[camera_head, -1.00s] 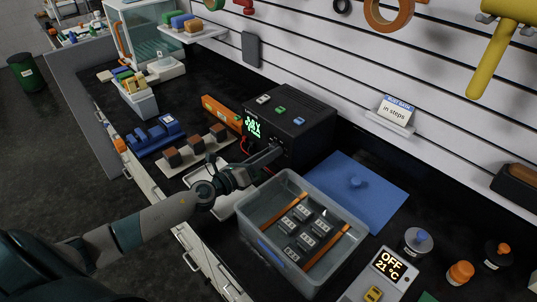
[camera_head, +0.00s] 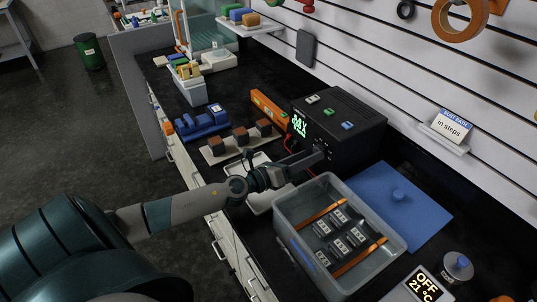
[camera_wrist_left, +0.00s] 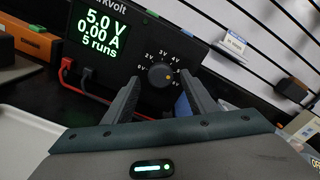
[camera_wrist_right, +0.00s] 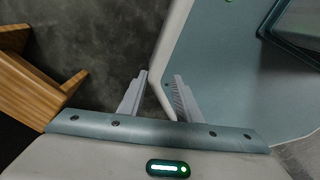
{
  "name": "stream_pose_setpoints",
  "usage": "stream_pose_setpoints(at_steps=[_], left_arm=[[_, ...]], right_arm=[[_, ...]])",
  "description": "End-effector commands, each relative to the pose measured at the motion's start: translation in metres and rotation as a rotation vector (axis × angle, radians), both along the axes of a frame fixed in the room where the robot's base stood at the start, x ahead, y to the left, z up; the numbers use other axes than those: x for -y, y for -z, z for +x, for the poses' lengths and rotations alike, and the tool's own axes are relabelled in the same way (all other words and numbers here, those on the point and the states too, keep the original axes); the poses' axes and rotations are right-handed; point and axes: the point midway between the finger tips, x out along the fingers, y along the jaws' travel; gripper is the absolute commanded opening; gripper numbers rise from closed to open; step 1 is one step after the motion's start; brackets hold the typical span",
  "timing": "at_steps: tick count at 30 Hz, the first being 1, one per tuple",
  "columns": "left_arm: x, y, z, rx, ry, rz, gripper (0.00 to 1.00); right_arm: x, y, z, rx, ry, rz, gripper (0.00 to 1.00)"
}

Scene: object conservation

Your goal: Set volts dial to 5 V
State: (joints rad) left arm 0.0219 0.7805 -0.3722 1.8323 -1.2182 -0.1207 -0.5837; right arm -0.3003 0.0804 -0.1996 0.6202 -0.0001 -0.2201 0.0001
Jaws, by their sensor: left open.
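The black power supply (camera_head: 338,125) stands on the bench against the slatted wall. In the left wrist view its green display (camera_wrist_left: 103,30) reads 5.0 V, 0.00 A and 5 runs. The round dark volts dial (camera_wrist_left: 160,75) has an orange mark on its right side, and volt labels ring it. My left gripper (camera_wrist_left: 160,82) is open, with one finger on each side of the dial in that view. I cannot tell if either touches it. In the head view this gripper (camera_head: 318,156) hides the dial. My right gripper (camera_wrist_right: 162,76) is open and empty, away from the supply.
A tray of brown cubes (camera_head: 212,153) sits to the left.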

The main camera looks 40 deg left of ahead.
Motion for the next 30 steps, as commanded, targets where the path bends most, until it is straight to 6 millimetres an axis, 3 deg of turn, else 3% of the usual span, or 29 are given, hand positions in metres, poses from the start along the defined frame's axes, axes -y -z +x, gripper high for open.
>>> stream_pose_setpoints(at_steps=[16,23,25,30], left_arm=[[-0.024,0.005,-0.071,-0.003,0.001,0.001,0.52],[-0.033,0.004,-0.096,-0.004,0.001,0.001,0.52],[-0.035,0.004,-0.104,-0.003,0.001,0.000,0.52],[-0.041,0.004,-0.121,-0.004,0.001,0.000,0.52]], right_arm=[[-0.002,0.033,0.000,0.000,0.001,0.002,0.31],[-0.005,0.044,0.010,0.026,-0.001,0.008,0.31],[-0.011,0.041,0.035,0.079,-0.006,0.021,0.31],[-0.025,0.040,0.067,0.156,-0.008,0.045,0.31]])
